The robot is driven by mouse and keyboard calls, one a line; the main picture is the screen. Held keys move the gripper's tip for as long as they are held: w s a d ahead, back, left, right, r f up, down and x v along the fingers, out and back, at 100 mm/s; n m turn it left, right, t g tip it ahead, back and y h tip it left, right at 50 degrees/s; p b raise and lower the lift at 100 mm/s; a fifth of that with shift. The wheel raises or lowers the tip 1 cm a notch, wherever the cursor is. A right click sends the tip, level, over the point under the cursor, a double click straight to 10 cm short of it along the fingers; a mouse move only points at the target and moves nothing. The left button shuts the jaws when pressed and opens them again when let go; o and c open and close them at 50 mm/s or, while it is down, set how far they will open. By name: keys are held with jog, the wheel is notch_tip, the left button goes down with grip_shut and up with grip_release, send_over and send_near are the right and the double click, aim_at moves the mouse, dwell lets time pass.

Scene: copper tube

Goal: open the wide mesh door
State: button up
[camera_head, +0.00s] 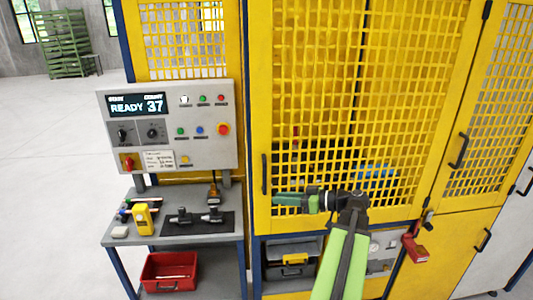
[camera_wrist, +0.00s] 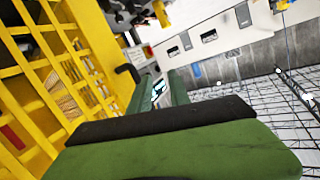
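The wide mesh door (camera_head: 345,218) is a yellow framed mesh panel in the middle of the head view. It looks shut. Its black upright handle (camera_head: 264,174) is on the left edge of its frame. My gripper (camera_head: 276,199), with green fingers, is just right of and below the handle in the head view, in front of the door. In the wrist view the fingers (camera_wrist: 160,88) are apart with nothing between them. A black handle (camera_wrist: 127,73) shows just left of the fingertips there, seemingly outside the gap. Contact with it cannot be told.
A grey control panel (camera_head: 170,140) reading READY 37 stands left of the door, above a bench (camera_head: 118,237) with tools. A red bin (camera_head: 168,272) sits below. A narrower mesh door (camera_head: 500,95) is at right. A red lock (camera_head: 415,249) hangs below. Open floor lies left.

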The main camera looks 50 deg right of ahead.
jog(key=s+d+r+t+h+p, duration=0.1)
jog(key=s+d+r+t+h, duration=0.15)
jog(key=s+d+r, duration=0.4)
jog(key=shift+n+t+y, duration=0.25)
jog(key=shift+n+y, duration=0.05)
jog(key=shift+y, duration=0.15)
jog(key=x, duration=1.7)
jog(key=shift+s+a+f, duration=0.1)
jog(key=shift+a+f, duration=0.05)
jog(key=shift+a, duration=0.1)
grip_shut()
